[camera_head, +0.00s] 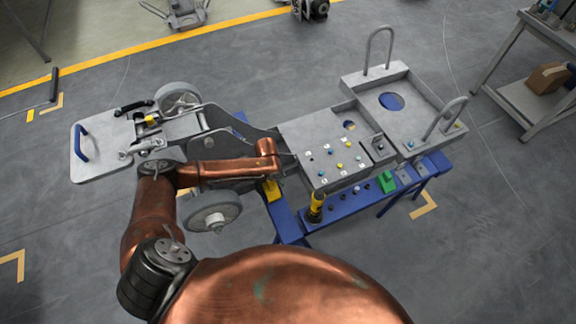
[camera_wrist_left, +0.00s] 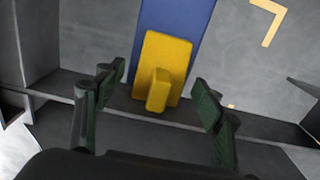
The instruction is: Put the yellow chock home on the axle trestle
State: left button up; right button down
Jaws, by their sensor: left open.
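The yellow chock (camera_wrist_left: 163,75) sits on the blue beam of the axle trestle (camera_wrist_left: 176,27) in the left wrist view; it has a wide flat part and a raised block at the near side. In the head view it shows small as a yellow patch (camera_head: 271,189) on the blue trestle (camera_head: 287,220), just below my copper forearm. My left gripper (camera_wrist_left: 158,88) is open, with one dark finger on each side of the chock and gaps between. The fingers do not visibly touch it. In the head view my forearm mostly hides this gripper. My right gripper is not in view.
A grey chassis (camera_head: 330,143) with raised handles lies over the trestle, close to my left arm. A black and yellow cylinder (camera_head: 316,207) and a green block (camera_head: 387,182) are on the blue rail. A wheel (camera_head: 214,213) hangs at the lower left.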

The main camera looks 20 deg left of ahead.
pick_arm(q)
jog(key=shift+f+b, duration=0.1)
jog(key=shift+b, duration=0.45)
notch_tip(320, 180, up, 5)
jog(key=p, duration=0.6)
jog(key=shift+w, duration=0.1)
jog(key=d+r+m+b, duration=0.2)
jog(key=d+r, duration=0.3)
jog(key=r, duration=0.6)
jog(key=s+d+r+m+b, duration=0.1)
jog(key=d+r+m, duration=0.4)
jog(key=r, duration=0.7)
jog(key=shift+b, duration=0.65)
jog(key=shift+d, duration=0.1)
